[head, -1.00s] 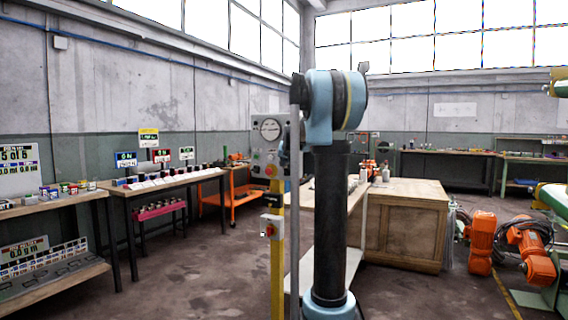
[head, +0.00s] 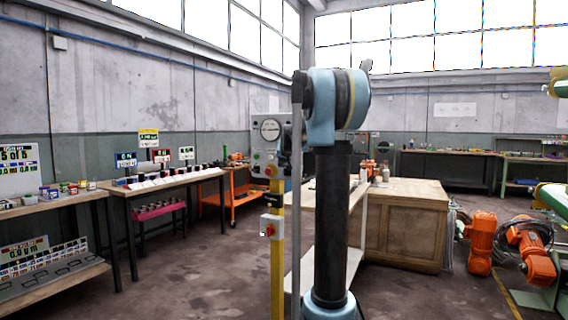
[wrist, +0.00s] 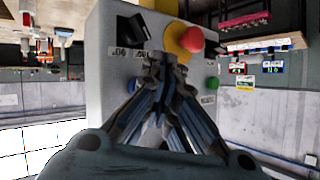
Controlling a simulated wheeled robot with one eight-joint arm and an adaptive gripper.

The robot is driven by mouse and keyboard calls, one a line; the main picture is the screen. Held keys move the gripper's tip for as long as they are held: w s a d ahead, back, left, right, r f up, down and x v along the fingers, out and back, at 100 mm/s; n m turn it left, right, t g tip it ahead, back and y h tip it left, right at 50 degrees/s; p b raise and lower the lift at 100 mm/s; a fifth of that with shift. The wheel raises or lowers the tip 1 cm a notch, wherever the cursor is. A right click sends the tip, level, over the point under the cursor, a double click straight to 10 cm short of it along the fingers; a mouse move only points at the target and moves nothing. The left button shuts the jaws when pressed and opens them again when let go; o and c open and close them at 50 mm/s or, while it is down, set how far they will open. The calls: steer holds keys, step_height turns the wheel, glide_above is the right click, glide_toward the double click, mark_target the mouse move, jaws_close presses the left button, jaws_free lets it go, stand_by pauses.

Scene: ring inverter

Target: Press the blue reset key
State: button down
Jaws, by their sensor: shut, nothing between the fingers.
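The grey control box (wrist: 110,75) fills the middle of the wrist view, which is upside down. It carries a red mushroom button (wrist: 184,40) on a yellow collar, a black rotary knob (wrist: 130,30) and a green button (wrist: 212,82). A small blue spot (wrist: 132,85), probably the blue reset key, shows just left of my fingers and is partly covered by them. My gripper (wrist: 166,62) is shut and empty in front of the box face; I cannot tell whether it touches. In the head view the box (head: 266,165) stands partly behind my arm, and the gripper is hidden.
A yellow post (head: 277,265) with a small red-knobbed box (head: 271,226) stands below the control box. A wooden bench (head: 405,225) is to the right, a table with devices (head: 165,186) to the left. Orange machines (head: 482,240) sit far right. The left floor is clear.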

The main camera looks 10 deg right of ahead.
steer(key=shift+s+a, duration=0.75)
steer(key=shift+s, duration=0.3)
steer(key=shift+s+a, duration=0.7)
steer(key=shift+s, duration=0.3)
steer(key=s+f+n+g, duration=0.1)
steer(key=s+f+g, duration=0.2)
steer(key=s+f, duration=0.8)
steer(key=s+f+g, duration=0.3)
steer(key=s+f, duration=0.9)
steer(key=s, duration=1.3)
steer(key=s+f+n+g, duration=0.1)
steer(key=s+f+g, duration=0.3)
steer(key=s+f, duration=0.7)
steer(key=s, duration=0.7)
steer(key=shift+s+d+f+n, duration=0.15)
steer(key=shift+d+f+n, duration=0.1)
steer(key=shift+f+n, duration=0.05)
steer(key=shift+w+f, duration=0.2)
steer(key=shift+w, duration=0.3)
